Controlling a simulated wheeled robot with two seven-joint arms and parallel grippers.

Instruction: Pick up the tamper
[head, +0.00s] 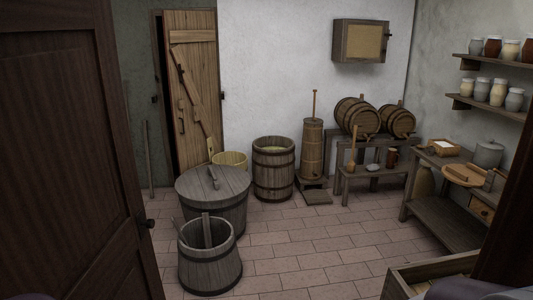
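I cannot tell for certain which thing is the tamper. In the head view a wooden handle (206,230) stands upright in the open staved tub (209,270) at the lower middle; its lower end is hidden inside. A paddle-like wooden tool (353,150) stands on the low bench by the barrels. A long thin pole (149,158) leans on the back wall at left. Neither of my grippers is in view.
A dark open door (75,160) fills the left, and a dark post (510,225) the right. A lidded tub (212,200), tall barrel (273,170) and churn (312,150) stand behind. A worktable (440,205) is at right. Tiled floor is clear in the middle.

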